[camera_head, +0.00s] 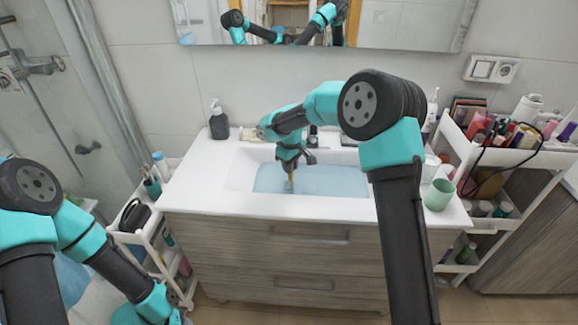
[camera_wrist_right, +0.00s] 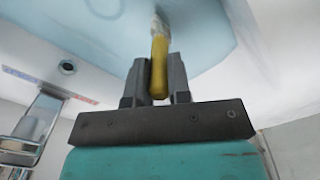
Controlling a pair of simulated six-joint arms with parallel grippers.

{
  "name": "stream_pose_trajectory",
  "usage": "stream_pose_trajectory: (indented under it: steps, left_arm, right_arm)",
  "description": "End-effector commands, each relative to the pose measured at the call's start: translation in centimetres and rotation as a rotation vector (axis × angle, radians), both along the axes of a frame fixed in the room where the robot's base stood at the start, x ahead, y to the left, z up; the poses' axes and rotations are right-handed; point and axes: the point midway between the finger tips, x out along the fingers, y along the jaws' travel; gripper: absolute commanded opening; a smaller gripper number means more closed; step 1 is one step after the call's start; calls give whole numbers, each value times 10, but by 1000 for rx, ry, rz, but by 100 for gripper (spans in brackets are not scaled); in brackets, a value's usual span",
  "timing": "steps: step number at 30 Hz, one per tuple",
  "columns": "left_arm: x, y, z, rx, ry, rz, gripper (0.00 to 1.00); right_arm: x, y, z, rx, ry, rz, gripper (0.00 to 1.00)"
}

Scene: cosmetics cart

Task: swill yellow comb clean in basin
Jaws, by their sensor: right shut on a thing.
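My right gripper (camera_head: 289,170) is over the basin (camera_head: 236,174), which holds pale blue water (camera_head: 335,182). It is shut on the yellow comb (camera_wrist_right: 159,72), seen between the two fingers (camera_wrist_right: 158,82) in the right wrist view. The comb's handle is yellow and its far end is pale and points toward the water. In the head view only a small part of the comb (camera_head: 290,184) shows below the gripper. I cannot tell how deep its end is in the water.
A dark soap bottle (camera_head: 219,124) stands at the counter's back left. A green cup (camera_head: 439,194) stands at the right front. The faucet (camera_head: 312,138) is behind the basin. Crowded carts (camera_head: 497,170) flank the counter. Its front left is clear.

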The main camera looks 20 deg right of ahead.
Motion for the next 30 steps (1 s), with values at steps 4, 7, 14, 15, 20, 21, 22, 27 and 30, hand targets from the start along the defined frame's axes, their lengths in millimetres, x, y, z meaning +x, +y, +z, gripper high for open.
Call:
stream_pose_trajectory:
  steps: [4, 7, 14, 15, 20, 21, 22, 27, 30]
  left_arm:
    - [0, 0, 0, 0, 0, 0, 43]
    - [0, 0, 0, 0, 0, 0, 43]
    - [0, 0, 0, 0, 0, 0, 43]
    - [0, 0, 0, 0, 0, 0, 43]
    - [0, 0, 0, 0, 0, 0, 43]
    - [0, 0, 0, 0, 0, 0, 43]
    - [0, 0, 0, 0, 0, 0, 43]
    - [0, 0, 0, 0, 0, 0, 43]
    - [0, 0, 0, 0, 0, 0, 43]
  right_arm:
    - [0, -1, 0, 0, 0, 0, 0]
    - [0, -1, 0, 0, 0, 0, 0]
    - [0, -1, 0, 0, 0, 0, 0]
    - [0, -1, 0, 0, 0, 0, 0]
    - [0, 0, 0, 0, 0, 0, 0]
    - [0, 1, 0, 0, 0, 1, 0]
    - [1, 2, 0, 0, 0, 1, 0]
    - [2, 5, 0, 0, 0, 0, 0]
    - [2, 6, 0, 1, -1, 0, 0]
